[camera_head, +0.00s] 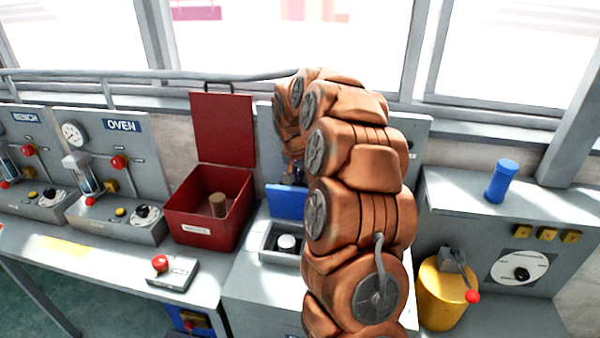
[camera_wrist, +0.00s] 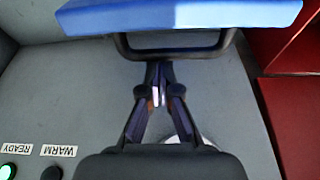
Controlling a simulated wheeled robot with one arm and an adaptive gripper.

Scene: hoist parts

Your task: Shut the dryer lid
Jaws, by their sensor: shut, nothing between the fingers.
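The dryer's blue lid (camera_head: 287,202) stands open at the back of a grey housing, partly hidden by my arm in the head view. In front of it is an open well (camera_head: 270,250) with a white round thing (camera_head: 286,242) inside. In the wrist view the blue lid (camera_wrist: 180,15) spans the top, with a dark bar handle (camera_wrist: 170,52) along its edge. My gripper (camera_wrist: 157,70) is shut and empty, its fingertips at the handle bar; whether they touch it I cannot tell. In the head view it is mostly hidden behind my arm.
An open red box (camera_head: 205,235) with a brown cylinder (camera_head: 218,204) stands just left; its raised red lid (camera_head: 223,130) is behind. A red-button box (camera_head: 172,270) lies in front. A yellow drum (camera_head: 445,292) and a blue cylinder (camera_head: 501,180) are right. READY and WARM labels (camera_wrist: 58,151) show.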

